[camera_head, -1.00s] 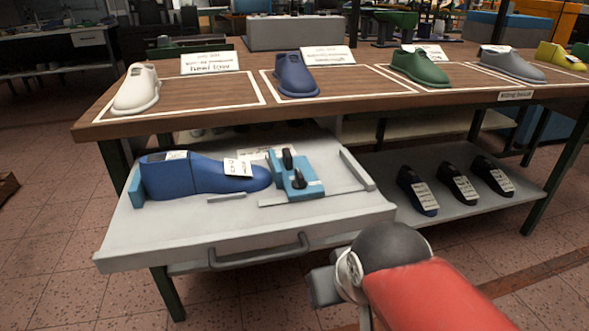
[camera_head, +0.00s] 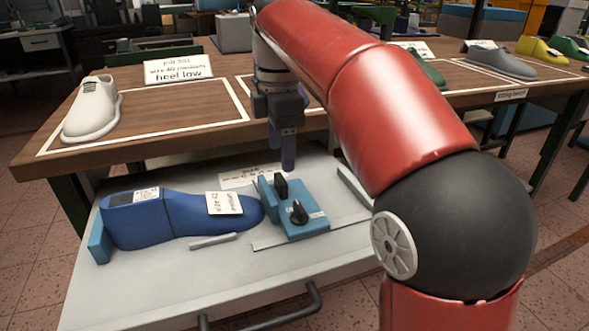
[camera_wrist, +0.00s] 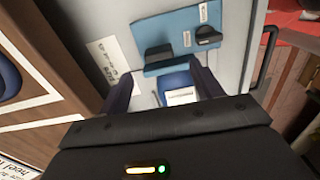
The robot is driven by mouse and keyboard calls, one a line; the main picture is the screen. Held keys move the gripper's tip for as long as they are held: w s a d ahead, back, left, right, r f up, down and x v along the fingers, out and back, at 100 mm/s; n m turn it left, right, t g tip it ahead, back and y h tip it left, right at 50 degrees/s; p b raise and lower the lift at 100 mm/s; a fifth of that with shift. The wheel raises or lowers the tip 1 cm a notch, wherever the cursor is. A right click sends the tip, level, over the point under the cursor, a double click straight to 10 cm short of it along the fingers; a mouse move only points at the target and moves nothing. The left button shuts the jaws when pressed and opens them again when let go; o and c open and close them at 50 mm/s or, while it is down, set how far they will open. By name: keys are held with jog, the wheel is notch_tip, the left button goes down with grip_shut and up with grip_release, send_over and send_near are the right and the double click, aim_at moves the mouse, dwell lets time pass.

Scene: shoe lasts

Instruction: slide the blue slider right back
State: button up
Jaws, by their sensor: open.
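The blue slider (camera_head: 306,224) is a light blue block with two black knobs, on the grey drawer (camera_head: 140,300) just right of the blue shoe last's toe. I cannot tell whether it touches the toe. The slider also shows in the wrist view (camera_wrist: 178,30), beyond my fingertips. The blue shoe last (camera_head: 165,220) lies on its side of the drawer, its heel against a light blue block (camera_head: 99,241). My gripper (camera_head: 288,160) points down above and behind the slider, open, its fingers apart and empty in the wrist view (camera_wrist: 163,82).
The drawer is pulled out under a wooden bench (camera_head: 150,135) whose front edge is close behind my gripper. A grey strip (camera_head: 213,241) lies before the last. A white shoe (camera_head: 92,108) stands on the bench. Bare drawer surface lies right of the slider.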

aim_at(281, 178)
jog(key=shift+w+a+f, duration=0.15)
jog(key=shift+f, duration=0.05)
notch_tip(281, 178, down, 7)
jog(key=shift+f+b, duration=0.15)
jog(key=shift+b, duration=0.7)
